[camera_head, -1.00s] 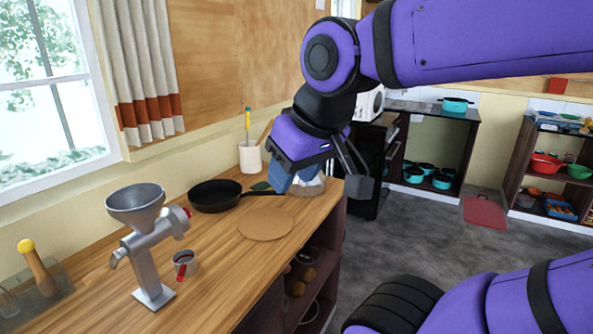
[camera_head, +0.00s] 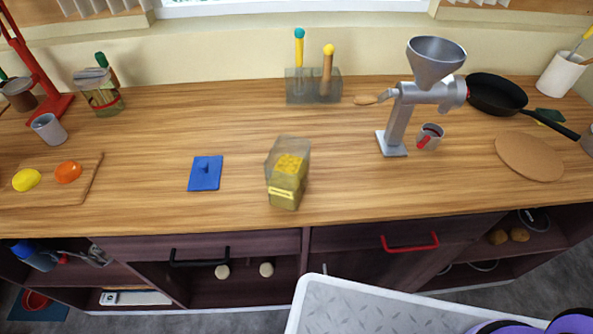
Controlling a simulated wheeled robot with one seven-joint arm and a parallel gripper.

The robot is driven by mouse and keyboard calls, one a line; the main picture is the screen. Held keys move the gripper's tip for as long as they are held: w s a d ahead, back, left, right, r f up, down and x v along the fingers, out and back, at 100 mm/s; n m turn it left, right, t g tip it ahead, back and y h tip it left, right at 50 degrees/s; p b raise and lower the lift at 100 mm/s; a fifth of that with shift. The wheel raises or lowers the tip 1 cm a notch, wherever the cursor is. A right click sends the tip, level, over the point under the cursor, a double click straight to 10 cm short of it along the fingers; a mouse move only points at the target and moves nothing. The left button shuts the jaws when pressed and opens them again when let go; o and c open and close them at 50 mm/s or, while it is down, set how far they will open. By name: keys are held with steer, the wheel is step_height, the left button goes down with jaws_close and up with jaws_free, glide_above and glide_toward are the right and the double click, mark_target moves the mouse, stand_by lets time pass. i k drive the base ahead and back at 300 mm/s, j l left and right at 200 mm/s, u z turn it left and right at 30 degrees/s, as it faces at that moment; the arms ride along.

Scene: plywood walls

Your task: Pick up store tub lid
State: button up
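A flat blue square lid (camera_head: 205,173) with a small raised handle lies on the wooden counter, left of the middle. A clear tub (camera_head: 287,172) with yellow contents and a yellow label stands to its right, with its top open. The lid and the tub are apart, with bare wood between them. My gripper is out of view, so its state does not show.
A grey grinder (camera_head: 398,120) and a cup (camera_head: 430,137) stand right of the tub. A cutting board (camera_head: 75,196) with a lemon and an orange lies left. A jar (camera_head: 101,92) stands behind. The counter around the lid is clear.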

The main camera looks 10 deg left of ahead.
mark_target(206, 172)
steer(key=u, duration=1.6)
